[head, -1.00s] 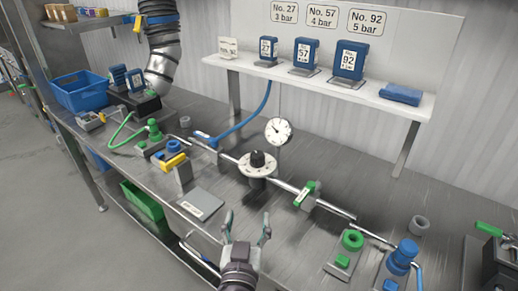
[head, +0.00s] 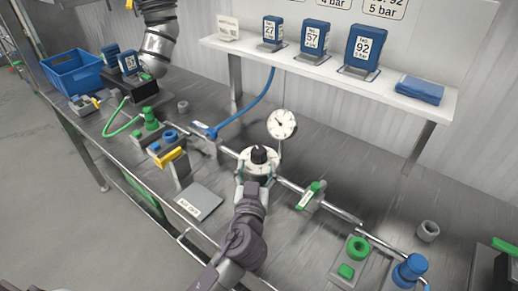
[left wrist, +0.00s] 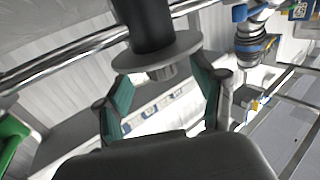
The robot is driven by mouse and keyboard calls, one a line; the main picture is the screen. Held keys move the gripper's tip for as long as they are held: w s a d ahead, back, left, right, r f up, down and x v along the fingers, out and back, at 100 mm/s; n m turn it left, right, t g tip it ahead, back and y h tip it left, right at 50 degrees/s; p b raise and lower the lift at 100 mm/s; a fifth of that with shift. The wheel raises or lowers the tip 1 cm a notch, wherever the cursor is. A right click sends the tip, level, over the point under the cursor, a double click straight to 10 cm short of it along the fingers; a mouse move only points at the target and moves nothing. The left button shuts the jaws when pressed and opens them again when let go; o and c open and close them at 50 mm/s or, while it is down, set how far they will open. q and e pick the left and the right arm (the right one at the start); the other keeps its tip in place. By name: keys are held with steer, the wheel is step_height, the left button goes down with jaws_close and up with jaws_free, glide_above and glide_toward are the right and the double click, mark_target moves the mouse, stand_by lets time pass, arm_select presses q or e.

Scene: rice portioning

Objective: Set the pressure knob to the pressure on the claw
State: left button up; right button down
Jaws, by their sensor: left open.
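The pressure knob is a black knob (head: 260,155) on a round pale dial (head: 270,172) in the pipe line. My left gripper (head: 253,186) is open at the near side of the dial and hides its front. In the left wrist view, the open teal fingers (left wrist: 163,95) are on either side of a dark cylinder with a grey flange (left wrist: 172,50); contact cannot be told. A white round gauge (head: 282,122) stands behind the knob; its reading is too small. Blue blocks numbered 27 (head: 273,30), 57 (head: 314,38) and 92 (head: 362,48) stand on the shelf. My right gripper is not in view.
Left on the bench are a blue crate (head: 72,78), a dark stand (head: 150,88) with blue blocks, and a green valve (head: 151,118). A green lever (head: 311,194) is right of the dial. A grey plate (head: 199,201) lies front left. Signs above the shelf are partly cut off.

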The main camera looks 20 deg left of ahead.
mark_target(258, 160)
arm_select(q)
steer(key=w, duration=0.2)
steer(key=w+a, duration=0.1)
steer(key=w, duration=0.1)
steer(key=shift+w+r+p, duration=0.1)
steer(key=shift+w+p, duration=0.05)
steer(key=shift+p, duration=0.25)
steer(key=shift+w, duration=0.55)
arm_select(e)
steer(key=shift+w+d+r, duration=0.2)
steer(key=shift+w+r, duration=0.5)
arm_select(q)
steer(key=shift+c, duration=0.7)
steer(key=c, duration=1)
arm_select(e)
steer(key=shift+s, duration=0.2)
